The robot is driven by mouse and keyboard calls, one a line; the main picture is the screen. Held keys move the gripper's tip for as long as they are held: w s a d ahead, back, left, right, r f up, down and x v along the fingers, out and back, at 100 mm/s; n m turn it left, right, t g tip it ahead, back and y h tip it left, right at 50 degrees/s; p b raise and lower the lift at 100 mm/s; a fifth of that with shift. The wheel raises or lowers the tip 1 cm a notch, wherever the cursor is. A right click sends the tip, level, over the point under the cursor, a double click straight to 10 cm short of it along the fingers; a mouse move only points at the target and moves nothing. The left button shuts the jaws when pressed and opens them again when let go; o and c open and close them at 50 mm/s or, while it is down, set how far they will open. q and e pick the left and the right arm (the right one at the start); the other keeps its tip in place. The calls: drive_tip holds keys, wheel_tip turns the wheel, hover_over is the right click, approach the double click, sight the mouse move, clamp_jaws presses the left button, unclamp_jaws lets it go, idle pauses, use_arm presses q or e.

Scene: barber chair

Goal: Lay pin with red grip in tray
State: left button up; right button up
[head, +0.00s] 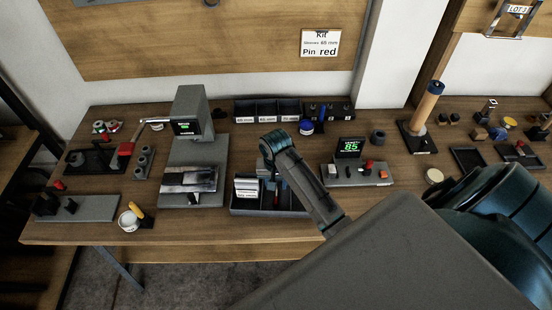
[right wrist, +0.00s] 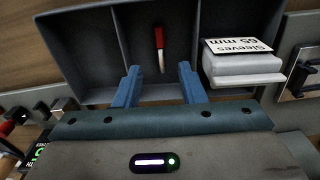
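The pin with a red grip (right wrist: 159,40) lies in the middle compartment of a grey divided tray (right wrist: 82,62), its pale end toward me. My right gripper (right wrist: 159,84) is open over the near side of that compartment. The pin is between and just beyond its fingertips, apart from both fingers. In the head view the tray (head: 296,206) stands near the table's front edge, and my right arm hides part of it. A white box labelled Sleeves (right wrist: 243,66) sits in the neighbouring compartment; it also shows in the head view (head: 247,188). My left gripper is not in view.
A grey press-like stand (head: 192,120) is left of the tray. A unit with a green display reading 85 (head: 349,147) is to the right. Dark bins (head: 270,110) stand behind. A white pot (head: 130,220) is near the front edge. A wall note (head: 321,43) reads Pin red.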

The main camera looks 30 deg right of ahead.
drive_tip(key=shift+r+b, duration=0.5)
drive_tip(key=shift+r, duration=2.05)
drive_tip(key=shift+s, duration=0.1)
